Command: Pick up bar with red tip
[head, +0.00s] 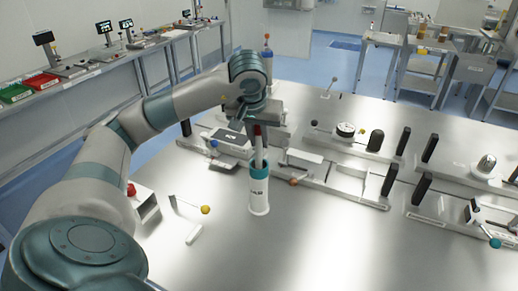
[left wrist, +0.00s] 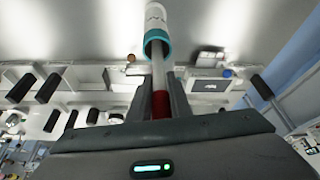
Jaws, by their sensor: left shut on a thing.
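The bar with red tip (head: 258,143) stands upright in a white and teal cylindrical holder (head: 259,196) on the steel table. Its lower part is hidden inside the holder. My left gripper (head: 257,127) is above the holder, shut on the bar at its red end. In the left wrist view, the two dark fingers of my left gripper (left wrist: 160,103) stand on either side of the red tip (left wrist: 160,106). The grey bar runs from there into the teal rim of the holder (left wrist: 157,38). My right gripper is not in view.
A yellow-knobbed lever (head: 205,209) and a small white cylinder (head: 195,234) lie left of the holder. Machine rails with black uprights (head: 389,179) fill the right side. The table front (head: 320,255) is clear.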

